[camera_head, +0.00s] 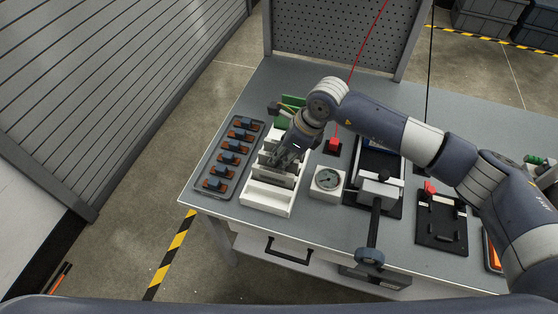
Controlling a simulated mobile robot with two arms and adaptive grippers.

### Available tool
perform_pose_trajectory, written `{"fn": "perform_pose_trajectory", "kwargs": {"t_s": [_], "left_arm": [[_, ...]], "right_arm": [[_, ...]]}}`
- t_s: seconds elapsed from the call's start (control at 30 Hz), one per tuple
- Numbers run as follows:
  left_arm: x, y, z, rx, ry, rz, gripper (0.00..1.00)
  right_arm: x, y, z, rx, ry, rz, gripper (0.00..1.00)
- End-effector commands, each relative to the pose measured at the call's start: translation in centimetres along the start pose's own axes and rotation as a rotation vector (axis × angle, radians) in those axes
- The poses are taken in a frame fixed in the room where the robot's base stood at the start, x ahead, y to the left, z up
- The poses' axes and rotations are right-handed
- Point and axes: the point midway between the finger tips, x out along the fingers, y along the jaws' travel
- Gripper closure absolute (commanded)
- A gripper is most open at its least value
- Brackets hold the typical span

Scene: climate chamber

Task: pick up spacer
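My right arm reaches in from the right. Its gripper (283,163) points down at a white slotted rack (265,200) on the grey workbench. The fingers are at or just above the rack's slots, among upright plate-like pieces. They are small and dark here, so I cannot tell whether they are open or shut, or touching anything. No part stands out clearly as the spacer; it may be hidden by the gripper or among the pieces in the rack. My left gripper is not in view.
A tray (206,186) with several orange-and-dark parts lies left of the rack. Green boards (292,101) stand behind it. A pegboard (345,35) is at the back.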

Motion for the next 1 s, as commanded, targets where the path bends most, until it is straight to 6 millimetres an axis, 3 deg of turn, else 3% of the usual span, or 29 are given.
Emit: {"fn": "perform_pose_trajectory", "kwargs": {"t_s": [0.1, 0.23, 0.8, 0.9, 1.0], "left_arm": [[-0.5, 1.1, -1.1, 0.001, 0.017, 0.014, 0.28], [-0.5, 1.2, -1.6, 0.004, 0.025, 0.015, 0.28], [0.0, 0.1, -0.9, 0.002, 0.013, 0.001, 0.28], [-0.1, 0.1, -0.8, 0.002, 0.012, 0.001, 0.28], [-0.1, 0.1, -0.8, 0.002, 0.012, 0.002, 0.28]], "right_arm": [[1.3, 0.0, 0.2, -0.001, -0.002, 0.001, 0.78], [1.8, -0.1, 0.1, -0.001, -0.002, -0.001, 0.78], [2.1, -0.1, 0.0, -0.001, -0.002, -0.001, 0.78], [2.0, 0.0, 0.0, -0.001, -0.002, -0.001, 0.99], [2.0, 0.0, 0.0, -0.001, -0.002, -0.001, 1.00]]}}
